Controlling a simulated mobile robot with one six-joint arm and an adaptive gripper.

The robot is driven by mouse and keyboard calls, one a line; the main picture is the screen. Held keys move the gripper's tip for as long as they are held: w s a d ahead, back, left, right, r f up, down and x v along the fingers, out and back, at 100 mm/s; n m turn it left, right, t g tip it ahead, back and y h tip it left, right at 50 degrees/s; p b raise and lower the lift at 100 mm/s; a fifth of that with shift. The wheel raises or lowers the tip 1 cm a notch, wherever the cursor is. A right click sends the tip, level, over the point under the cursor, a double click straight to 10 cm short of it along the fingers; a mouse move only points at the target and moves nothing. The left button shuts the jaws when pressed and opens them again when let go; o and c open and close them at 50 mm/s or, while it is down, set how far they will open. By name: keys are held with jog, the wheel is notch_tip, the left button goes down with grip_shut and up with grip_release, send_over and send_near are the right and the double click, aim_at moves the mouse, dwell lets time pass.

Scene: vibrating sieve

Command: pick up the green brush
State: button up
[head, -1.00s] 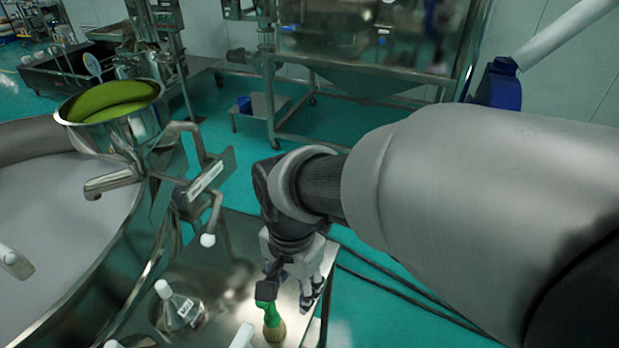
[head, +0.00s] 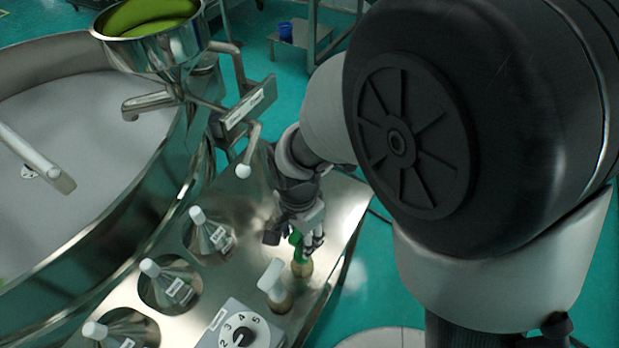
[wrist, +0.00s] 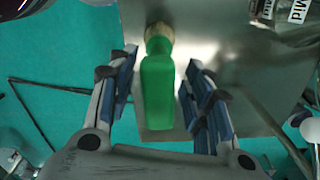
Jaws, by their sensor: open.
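The green brush (wrist: 158,92) lies between the two open fingers of my gripper (wrist: 157,95) in the wrist view, with a gap on each side. Its pale bristle end (wrist: 159,32) points to the top of that view. In the head view the green brush (head: 296,243) stands bristles down on the metal table, near its right edge. My gripper (head: 305,238) is around its upper part there and hides some of the handle. The exact height of the fingers along the handle is hard to tell.
A white-handled brush (head: 272,281) stands close by on the metal table (head: 345,215). Several labelled flasks (head: 210,234) sit in holes to the left. A dial box (head: 238,330) is in front. The large round sieve (head: 180,180) and funnel (head: 150,40) stand left.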

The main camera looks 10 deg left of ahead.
aim_at(301, 251)
notch_tip(301, 251, down, 5)
jog(key=shift+b, duration=0.55)
jog(key=shift+s, duration=0.1)
jog(key=shift+c, duration=0.5)
grip_shut()
